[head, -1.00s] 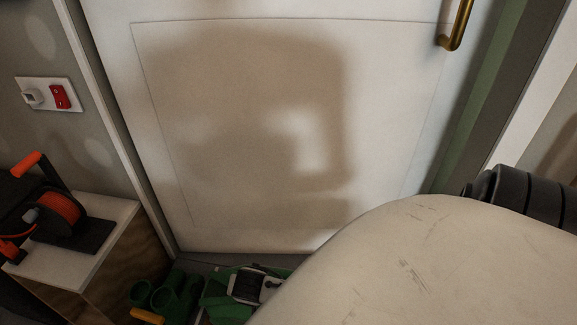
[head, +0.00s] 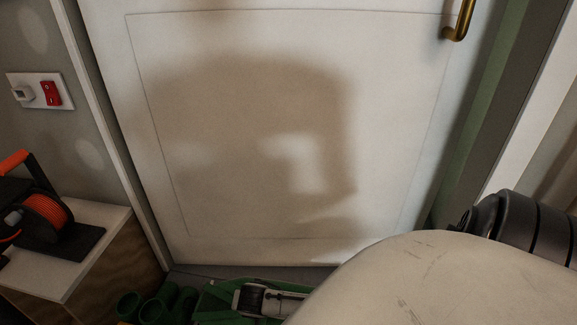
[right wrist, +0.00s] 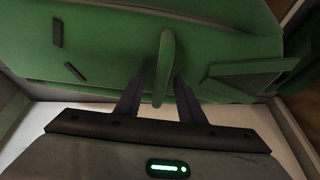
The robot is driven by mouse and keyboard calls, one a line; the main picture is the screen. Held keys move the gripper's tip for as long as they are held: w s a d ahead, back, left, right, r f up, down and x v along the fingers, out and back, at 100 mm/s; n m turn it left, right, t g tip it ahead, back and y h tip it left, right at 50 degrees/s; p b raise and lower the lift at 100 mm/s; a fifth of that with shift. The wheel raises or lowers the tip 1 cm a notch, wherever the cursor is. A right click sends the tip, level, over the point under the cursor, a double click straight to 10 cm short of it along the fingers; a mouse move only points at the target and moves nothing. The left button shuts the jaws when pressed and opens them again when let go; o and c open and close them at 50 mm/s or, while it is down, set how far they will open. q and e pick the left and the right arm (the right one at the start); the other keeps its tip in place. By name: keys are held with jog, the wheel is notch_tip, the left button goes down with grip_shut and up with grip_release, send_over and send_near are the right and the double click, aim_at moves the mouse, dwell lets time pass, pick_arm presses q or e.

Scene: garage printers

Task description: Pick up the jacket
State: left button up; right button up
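In the right wrist view a large green surface, apparently the jacket (right wrist: 110,45), fills the upper part of the picture. It has dark slits and a flap at the right. A narrow upright green strip (right wrist: 165,65) stands out from it. My right gripper (right wrist: 160,100) points at the green surface, its two dark fingers apart, one on each side of the strip. A small gap shows at the left finger; contact at the right finger is unclear. The jacket cannot be made out in the head view. My left gripper is not in view.
A white door (head: 240,50) with a brass handle (head: 460,20) is ahead. Green boots (head: 160,303) and a green item with black and white parts (head: 250,298) are on the floor. An orange cable reel (head: 40,220) stands on a low cabinet (head: 85,255) at left.

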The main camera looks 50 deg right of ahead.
jog(key=shift+f, duration=0.2)
dwell(0.6)
grip_shut()
dwell(1.3)
